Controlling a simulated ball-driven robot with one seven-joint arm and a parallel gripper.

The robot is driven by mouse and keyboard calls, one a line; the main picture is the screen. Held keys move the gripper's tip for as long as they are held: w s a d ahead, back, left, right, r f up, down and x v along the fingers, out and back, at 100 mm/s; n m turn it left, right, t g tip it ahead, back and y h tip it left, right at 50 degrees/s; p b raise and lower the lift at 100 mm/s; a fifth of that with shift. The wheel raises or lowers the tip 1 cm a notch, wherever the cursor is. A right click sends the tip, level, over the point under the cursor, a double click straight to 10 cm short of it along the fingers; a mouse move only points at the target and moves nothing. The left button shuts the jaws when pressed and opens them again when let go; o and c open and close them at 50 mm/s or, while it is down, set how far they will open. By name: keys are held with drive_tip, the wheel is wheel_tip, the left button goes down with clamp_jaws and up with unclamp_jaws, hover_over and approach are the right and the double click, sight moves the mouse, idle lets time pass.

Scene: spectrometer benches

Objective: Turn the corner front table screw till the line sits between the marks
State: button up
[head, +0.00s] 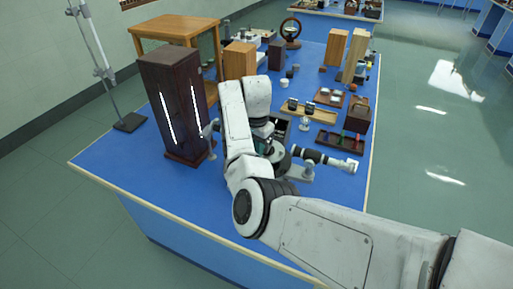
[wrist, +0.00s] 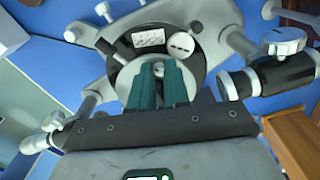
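The spectrometer (wrist: 215,25) fills the upper wrist view, with a dark round table (wrist: 124,50) at its middle. On the table are a small white plate with dark marks (wrist: 149,38) and a pale round piece (wrist: 181,46). I cannot make out a line between marks. My gripper (wrist: 159,68) points at the table's near edge, its two teal fingers close together. The fingers hide whatever lies between or under their tips, so the corner front screw cannot be made out. In the head view the spectrometer (head: 300,172) is partly hidden behind my arm.
The telescope (wrist: 270,75) juts out at the right of the wrist view. In the head view a tall dark lamp housing (head: 172,105) with bright slits stands left of my arm. Wooden trays (head: 342,139) and boxes crowd the bench behind. The bench's front left (head: 130,172) is clear.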

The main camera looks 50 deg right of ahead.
drive_tip(key=o, duration=0.4)
wheel_tip(320, 180, up, 11)
drive_tip(key=shift+f+b, duration=0.1)
drive_tip(key=shift+b, duration=0.85)
